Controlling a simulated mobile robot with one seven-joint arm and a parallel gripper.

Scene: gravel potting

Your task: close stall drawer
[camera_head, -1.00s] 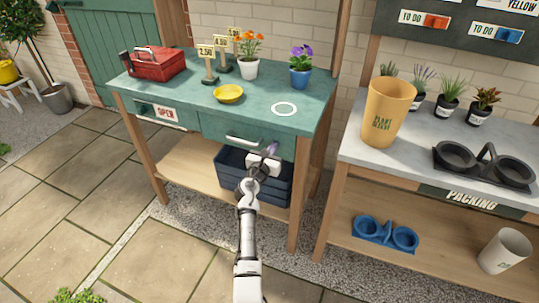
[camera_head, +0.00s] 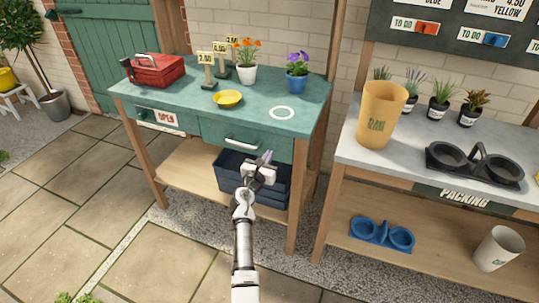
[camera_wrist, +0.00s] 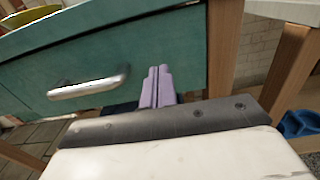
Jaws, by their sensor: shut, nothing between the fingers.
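The stall drawer (camera_head: 260,143) has a green front under the green stall table top and looks about flush with the table's frame. Any small gap is hard to tell. Its silver handle (camera_head: 242,145) sits at the middle of the front, and it also shows in the wrist view (camera_wrist: 88,87). My gripper (camera_head: 267,156) is just in front of the drawer's lower right part, right of the handle and apart from it. In the wrist view its purple fingers (camera_wrist: 158,82) are together with nothing between them. Whether the fingertips touch the drawer front cannot be told.
A dark blue crate (camera_head: 225,182) stands on the stall's lower shelf, below and behind my gripper. A yellow bowl (camera_head: 228,98), flower pots and a red toolbox (camera_head: 157,70) are on the top. The packing bench (camera_head: 440,145) stands to the right. Paving at front left is clear.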

